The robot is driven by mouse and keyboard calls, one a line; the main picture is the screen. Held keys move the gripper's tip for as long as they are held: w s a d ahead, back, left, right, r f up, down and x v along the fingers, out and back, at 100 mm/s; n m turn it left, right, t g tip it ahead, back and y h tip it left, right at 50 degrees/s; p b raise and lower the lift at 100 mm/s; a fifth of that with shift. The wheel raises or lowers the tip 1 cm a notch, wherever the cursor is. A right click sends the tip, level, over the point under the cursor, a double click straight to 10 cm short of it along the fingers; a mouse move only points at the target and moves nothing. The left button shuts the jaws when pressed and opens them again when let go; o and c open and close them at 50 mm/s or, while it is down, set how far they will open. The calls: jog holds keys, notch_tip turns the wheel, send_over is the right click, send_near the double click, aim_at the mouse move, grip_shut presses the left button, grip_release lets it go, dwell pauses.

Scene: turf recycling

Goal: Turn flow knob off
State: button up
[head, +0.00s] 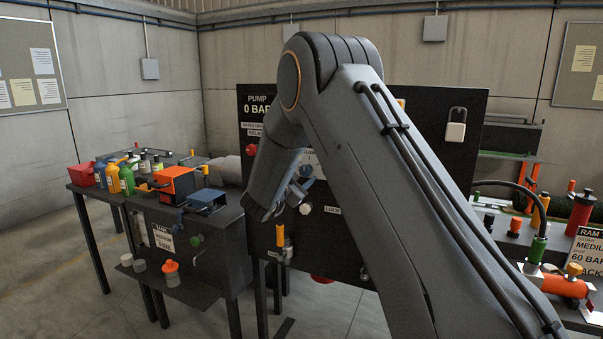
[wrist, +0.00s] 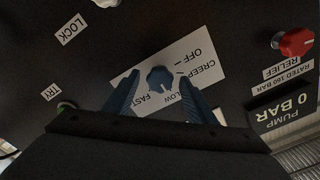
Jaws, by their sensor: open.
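The flow knob (wrist: 160,79) is a small blue knob on a white dial label marked OFF, CREEP, SLOW and FAST. It also shows in the head view (head: 306,171) on the black panel, partly beside my arm. In the wrist view my gripper (wrist: 158,77) is open, with one blue-grey finger on each side of the knob. Whether the fingers touch it, and exactly which mark the knob points at, I cannot tell.
A red relief knob (wrist: 296,42) and a PUMP 0 BAR display (wrist: 288,114) are on the same panel. A LOCK label (wrist: 70,28) is on the other side.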

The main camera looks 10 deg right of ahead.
jog(key=c, duration=1)
jog(key=shift+c, duration=0.2)
jog(key=shift+n, duration=0.5)
jog(key=n+p, duration=0.1)
jog(key=n, duration=0.2)
jog(key=shift+r+n, duration=0.1)
jog(key=shift+n, duration=0.3)
jog(key=n+p, duration=0.1)
jog(key=n, duration=0.3)
jog(key=shift+a, duration=0.1)
jog(key=n+p, duration=0.1)
jog(key=n, duration=0.4)
jog(key=shift+p, duration=0.35)
jog(key=shift+n+p, duration=0.55)
jog(key=shift+n, duration=1.75)
